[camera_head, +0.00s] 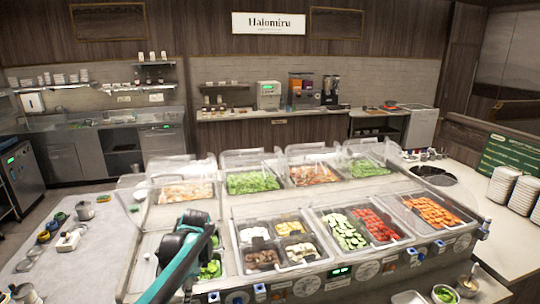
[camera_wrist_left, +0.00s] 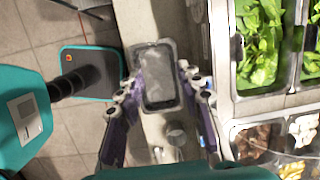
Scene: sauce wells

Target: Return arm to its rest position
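My left arm (camera_head: 178,267), teal and black, reaches in from the bottom of the head view over the left end of the food bar. Its fingertips are hidden there. In the left wrist view my left gripper (camera_wrist_left: 161,88) has its purple fingers spread apart. A dark-rimmed rectangular pan (camera_wrist_left: 154,58) with a grey inside shows between and beyond the fingers; I cannot tell whether they touch it. My right gripper is not in view.
The food bar holds pans of greens (camera_head: 255,182), tomatoes (camera_head: 377,224) and carrots (camera_head: 432,210), with clear guards behind. A side counter (camera_head: 112,235) at left carries small items. Plate stacks (camera_head: 503,186) stand at right.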

